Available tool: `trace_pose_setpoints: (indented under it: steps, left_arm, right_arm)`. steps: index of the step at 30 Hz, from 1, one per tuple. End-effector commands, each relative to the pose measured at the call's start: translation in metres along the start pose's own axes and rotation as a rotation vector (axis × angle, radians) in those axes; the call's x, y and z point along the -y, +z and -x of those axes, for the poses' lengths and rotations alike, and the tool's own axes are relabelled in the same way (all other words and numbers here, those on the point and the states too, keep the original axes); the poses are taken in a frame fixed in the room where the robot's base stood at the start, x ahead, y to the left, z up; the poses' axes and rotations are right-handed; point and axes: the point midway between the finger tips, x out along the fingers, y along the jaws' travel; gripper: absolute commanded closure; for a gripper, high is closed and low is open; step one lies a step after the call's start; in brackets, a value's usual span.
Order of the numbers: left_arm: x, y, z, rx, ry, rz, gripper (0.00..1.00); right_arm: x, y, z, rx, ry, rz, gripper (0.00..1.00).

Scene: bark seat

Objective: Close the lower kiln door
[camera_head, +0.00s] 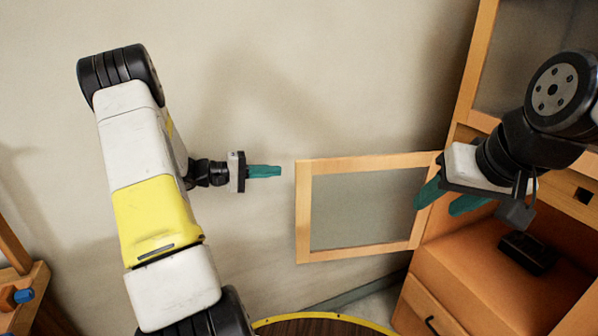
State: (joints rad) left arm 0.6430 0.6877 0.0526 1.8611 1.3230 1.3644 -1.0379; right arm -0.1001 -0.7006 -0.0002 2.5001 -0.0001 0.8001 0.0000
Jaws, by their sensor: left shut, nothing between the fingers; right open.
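The lower kiln door (304,215), a light wood frame around a grey pane, stands wide open, reaching left from the wooden kiln cabinet (440,285). My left gripper (279,171) is shut and empty, pointing right; in the picture its tip is just left of the door's free upper left corner. A gap shows between them. My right gripper (440,202) is open, with its teal fingers in front of the door's right end and the cabinet's front edge. It hides part of the door's right side; whether it touches cannot be told.
A dark object (527,252) lies in the cabinet's open lower compartment. Above is another framed grey pane (530,50). A dark handle (432,325) is on the cabinet's lower front. At far left is a wooden piece with a blue knob (23,296). The wall behind is bare.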

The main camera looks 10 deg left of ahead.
Motion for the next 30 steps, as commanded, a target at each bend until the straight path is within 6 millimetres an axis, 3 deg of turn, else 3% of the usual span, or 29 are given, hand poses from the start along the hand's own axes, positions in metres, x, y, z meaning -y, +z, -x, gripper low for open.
trace_pose_setpoints:
  steps: [1, 3, 9, 14, 25, 30]
  left_arm:
    - [0.016, -0.015, 0.008, -0.048, 0.042, 0.013, 1.0]
    - [0.028, -0.03, 0.017, -0.102, 0.087, 0.011, 1.0]
    - [0.043, -0.048, 0.025, -0.17, 0.138, 0.008, 1.0]
    - [0.041, -0.051, 0.005, -0.169, 0.138, 0.006, 1.0]
    - [0.03, -0.063, -0.072, -0.167, 0.137, 0.007, 1.0]
    - [0.031, -0.038, -0.065, -0.171, 0.136, 0.01, 1.0]
  right_arm:
    - [0.0, 0.0, 0.0, 0.0, 0.0, 0.0, 0.53]
    - [0.0, 0.0, 0.0, 0.0, 0.0, 0.0, 0.53]
    - [0.0, 0.0, 0.0, 0.0, 0.0, 0.0, 0.53]
    - [0.0, 0.0, 0.0, 0.0, 0.0, 0.0, 0.53]
    - [0.0, 0.0, 0.0, 0.0, 0.0, 0.0, 0.53]
    - [0.0, 0.0, 0.0, 0.0, 0.0, 0.0, 0.53]
